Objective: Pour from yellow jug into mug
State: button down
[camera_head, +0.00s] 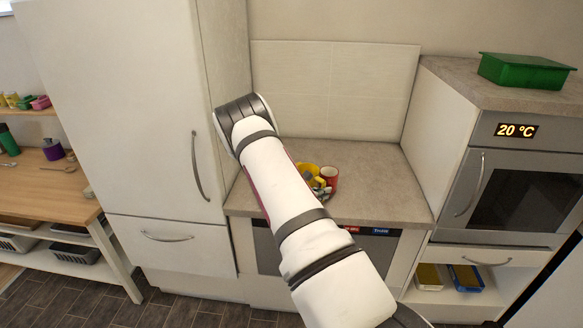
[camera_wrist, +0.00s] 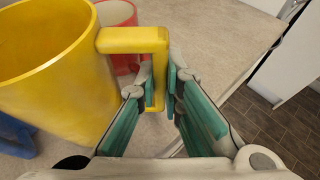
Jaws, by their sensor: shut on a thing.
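The yellow jug (camera_wrist: 55,70) fills the left of the wrist view, its open top in sight. Its handle (camera_wrist: 135,40) reaches between the fingers of my gripper (camera_wrist: 165,88), which is shut on it. In the head view the jug (camera_head: 309,170) is partly hidden by my arm and gripper (camera_head: 320,188). The red mug (camera_head: 329,177) stands on the counter just right of the jug. In the wrist view the mug (camera_wrist: 116,13) is behind the jug's handle, partly covered by it. I cannot tell whether the jug touches the counter.
A blue thing (camera_wrist: 15,138) shows beside the jug in the wrist view. A green box (camera_head: 525,70) sits on the taller oven cabinet at right. A tall white cabinet (camera_head: 120,100) stands at left.

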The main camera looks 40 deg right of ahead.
aim_at(322, 183)
jog(key=shift+w, duration=0.35)
jog(key=shift+r, duration=1.5)
